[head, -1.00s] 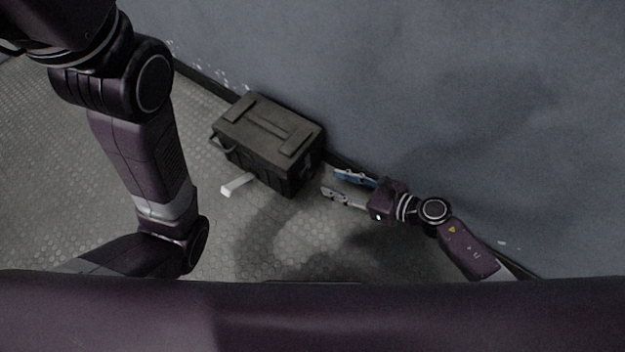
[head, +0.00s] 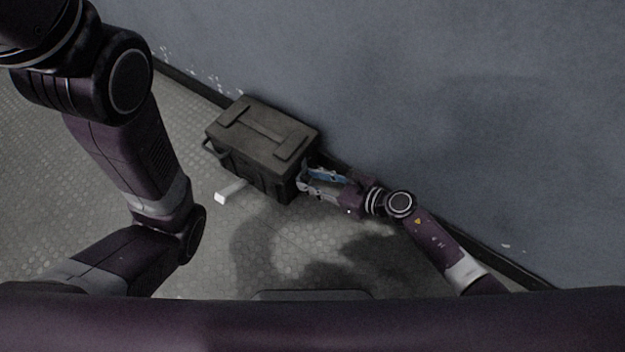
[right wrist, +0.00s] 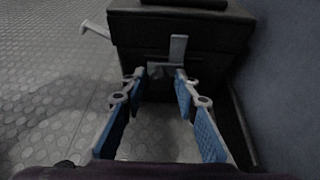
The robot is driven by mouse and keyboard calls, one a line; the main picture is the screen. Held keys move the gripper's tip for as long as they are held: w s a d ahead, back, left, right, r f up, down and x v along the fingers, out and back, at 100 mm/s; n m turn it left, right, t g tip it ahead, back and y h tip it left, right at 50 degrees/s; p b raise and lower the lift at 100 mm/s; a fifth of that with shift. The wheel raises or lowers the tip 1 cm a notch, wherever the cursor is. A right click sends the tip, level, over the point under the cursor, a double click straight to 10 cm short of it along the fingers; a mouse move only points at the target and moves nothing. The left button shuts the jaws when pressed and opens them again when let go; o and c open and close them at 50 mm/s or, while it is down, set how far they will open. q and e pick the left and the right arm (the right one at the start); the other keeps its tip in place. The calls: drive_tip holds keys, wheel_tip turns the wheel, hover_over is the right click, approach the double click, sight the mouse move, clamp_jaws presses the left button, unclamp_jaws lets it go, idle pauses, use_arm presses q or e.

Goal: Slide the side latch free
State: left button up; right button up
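A dark grey-green box (head: 262,143) sits on the floor against the wall. On its end face, a pale grey upright latch piece (right wrist: 178,47) shows in the right wrist view; the head view does not show it clearly. A pale bar (head: 230,192) sticks out low from the box's long front side; it also shows at the upper left of the right wrist view (right wrist: 95,28). My right gripper (head: 306,176) is at the box's right end. Its blue-padded fingers (right wrist: 160,77) are apart, with the tips close below the latch piece. Contact cannot be told. My left gripper is out of view.
The blue-grey wall (head: 430,110) runs close behind the box and my right arm. The textured floor (head: 300,240) is clear in front of the box. A thin wire handle (head: 212,150) is on the box's left end.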

clamp_jaws()
drive_tip(key=shift+s+a+p, duration=0.35)
drive_tip(key=shift+s+a, duration=0.05)
drive_tip(key=shift+s, duration=0.2)
drive_tip(key=shift+s+a+p, duration=0.35)
drive_tip(key=shift+s, duration=0.25)
drive_tip(key=shift+o, duration=1.8)
unclamp_jaws()
drive_tip(key=v, duration=1.2)
